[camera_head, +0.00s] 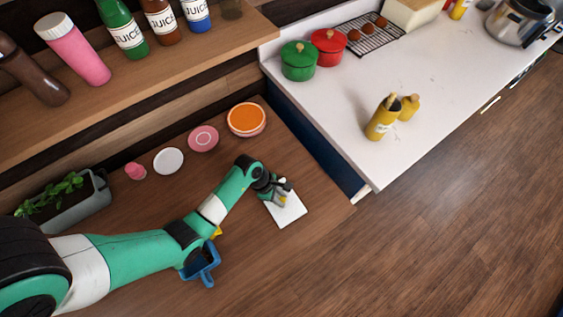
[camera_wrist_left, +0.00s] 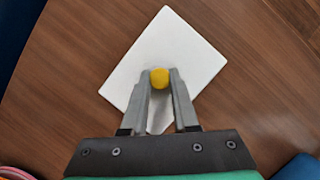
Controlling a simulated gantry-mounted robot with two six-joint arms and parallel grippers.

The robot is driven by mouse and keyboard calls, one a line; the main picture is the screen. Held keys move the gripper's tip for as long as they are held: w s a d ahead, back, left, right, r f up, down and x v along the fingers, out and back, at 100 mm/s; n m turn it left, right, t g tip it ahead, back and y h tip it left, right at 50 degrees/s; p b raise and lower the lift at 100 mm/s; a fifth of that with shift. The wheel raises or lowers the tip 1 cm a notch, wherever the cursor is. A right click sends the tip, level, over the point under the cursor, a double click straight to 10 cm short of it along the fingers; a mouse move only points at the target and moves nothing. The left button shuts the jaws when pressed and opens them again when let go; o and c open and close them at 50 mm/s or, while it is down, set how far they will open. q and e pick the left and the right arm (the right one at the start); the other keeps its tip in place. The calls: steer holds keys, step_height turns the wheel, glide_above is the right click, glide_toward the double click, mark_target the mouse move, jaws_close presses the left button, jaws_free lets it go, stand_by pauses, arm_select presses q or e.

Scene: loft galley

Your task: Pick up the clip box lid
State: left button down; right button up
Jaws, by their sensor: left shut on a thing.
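The clip box lid (camera_head: 290,214) is a flat white square with a small yellow knob (camera_wrist_left: 159,78) in its middle. It lies at the right part of the wooden table (camera_head: 315,185), and I cannot tell whether it touches the top. My left gripper (camera_head: 282,196) is above the lid, its two fingers closed on either side of the knob. In the left wrist view the gripper (camera_wrist_left: 160,84) covers part of the lid's near corner. A blue open box (camera_head: 207,272), partly hidden behind my left arm, stands nearer on the table. My right gripper does not show.
A pink cup (camera_head: 135,171), a white plate (camera_head: 168,161), a pink plate (camera_head: 203,138) and an orange bowl (camera_head: 246,119) line the table's back. A grey planter (camera_head: 85,205) stands left. A white counter (camera_head: 350,120) is beyond the table's right edge.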

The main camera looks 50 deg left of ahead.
mark_target(285, 199)
arm_select(q)
step_height(285, 199, up, 3)
steer(key=shift+r+p, duration=0.2)
steer(key=shift+p, duration=0.75)
steer(key=s+d+r+p, duration=0.2)
steer(key=s+r+p, duration=0.1)
steer(key=s, duration=0.3)
steer(key=s+d+r+p, duration=0.3)
steer(key=s+r, duration=0.3)
steer(key=s, duration=0.1)
steer(key=shift+r, duration=0.3)
